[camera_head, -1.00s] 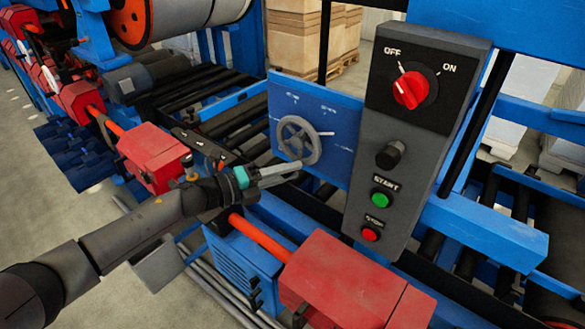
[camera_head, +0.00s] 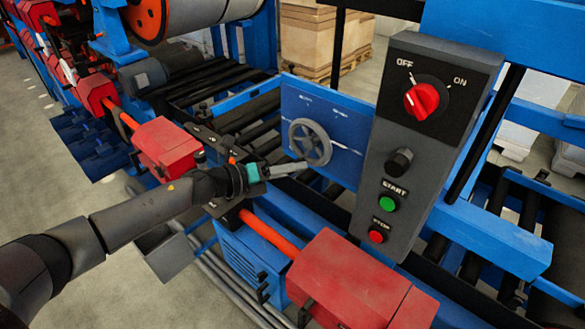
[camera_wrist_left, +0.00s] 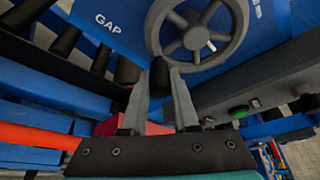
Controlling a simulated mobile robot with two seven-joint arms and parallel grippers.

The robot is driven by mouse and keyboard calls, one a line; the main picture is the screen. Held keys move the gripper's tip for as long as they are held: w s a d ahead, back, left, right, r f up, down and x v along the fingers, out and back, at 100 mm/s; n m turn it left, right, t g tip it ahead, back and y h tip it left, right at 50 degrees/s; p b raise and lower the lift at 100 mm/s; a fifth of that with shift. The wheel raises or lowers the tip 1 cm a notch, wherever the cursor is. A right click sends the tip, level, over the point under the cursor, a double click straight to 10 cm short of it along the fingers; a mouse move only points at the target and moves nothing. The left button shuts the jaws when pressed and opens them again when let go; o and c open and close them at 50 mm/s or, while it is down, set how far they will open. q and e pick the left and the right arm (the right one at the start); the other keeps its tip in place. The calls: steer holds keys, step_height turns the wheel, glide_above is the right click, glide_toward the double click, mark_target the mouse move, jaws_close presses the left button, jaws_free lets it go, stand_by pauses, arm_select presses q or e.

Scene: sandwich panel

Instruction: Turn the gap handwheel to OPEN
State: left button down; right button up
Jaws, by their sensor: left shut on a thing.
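The gap handwheel (camera_head: 310,142) is a grey spoked wheel on a blue panel (camera_head: 345,130). In the left wrist view the handwheel (camera_wrist_left: 196,37) fills the top middle, with the word GAP on the panel beside it. My left gripper (camera_head: 303,166) reaches the lower edge of the wheel. In the left wrist view its two fingers (camera_wrist_left: 160,85) are shut on a dark cylindrical handle (camera_wrist_left: 160,72) in front of the wheel's lower left rim. The handle's join to the wheel is hidden. The panel's small markings are too blurred to read in the head view.
A grey control box (camera_head: 405,150) stands close right of the wheel, with a red OFF/ON switch (camera_head: 422,100), a black knob (camera_head: 399,162), a green START button (camera_head: 387,203) and a red STOP button (camera_head: 377,236). Red blocks (camera_head: 355,280) on an orange shaft lie below.

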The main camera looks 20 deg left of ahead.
arm_select(q)
steer(key=shift+a, duration=0.1)
steer(key=c, duration=0.7)
jaws_free()
steer(key=shift+b+v, duration=0.7)
steer(key=shift+v, duration=6.9)
